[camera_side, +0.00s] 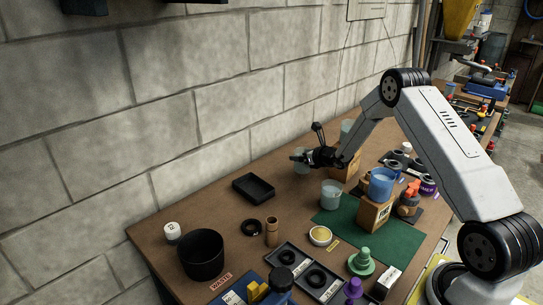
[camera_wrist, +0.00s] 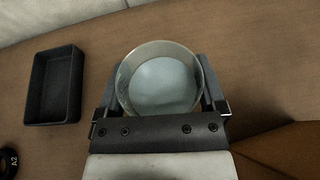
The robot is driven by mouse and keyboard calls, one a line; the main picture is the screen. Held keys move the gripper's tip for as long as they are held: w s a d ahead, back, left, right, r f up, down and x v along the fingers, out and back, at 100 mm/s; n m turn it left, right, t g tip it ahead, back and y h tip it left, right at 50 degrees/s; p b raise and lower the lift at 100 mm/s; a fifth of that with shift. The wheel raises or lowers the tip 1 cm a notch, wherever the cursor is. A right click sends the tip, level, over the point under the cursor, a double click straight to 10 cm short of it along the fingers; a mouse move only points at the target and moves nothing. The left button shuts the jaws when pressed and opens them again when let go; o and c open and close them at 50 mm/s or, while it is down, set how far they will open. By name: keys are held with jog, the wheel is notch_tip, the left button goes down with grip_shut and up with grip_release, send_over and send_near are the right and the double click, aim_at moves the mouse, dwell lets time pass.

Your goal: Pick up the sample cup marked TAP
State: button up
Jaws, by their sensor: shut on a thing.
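My gripper (camera_side: 307,158) is above the far part of the brown table, near the wall. It is shut on a clear cup (camera_wrist: 160,80) with pale, bluish-grey contents. In the wrist view the fingers stand on either side of this cup, which looks upright. In the side view the held cup (camera_side: 299,161) is partly hidden by my gripper. Another clear cup (camera_side: 331,194) stands at the edge of the green mat. A blue cup (camera_side: 381,183) sits on a cardboard block. A further pale cup (camera_side: 347,128) shows behind my arm. I cannot read TAP on any cup.
A black open tray (camera_side: 253,188) lies left of my gripper; it also shows in the wrist view (camera_wrist: 55,87). A black bin (camera_side: 201,255) stands at the front left. Small rings, bottles and jars crowd the front and right. The block wall rises close behind.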

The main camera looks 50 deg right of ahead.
jog(key=s+a+r, duration=0.5)
jog(key=s+r, duration=0.5)
jog(key=s, duration=0.3)
jog(key=shift+a+r, duration=0.1)
dwell(0.5)
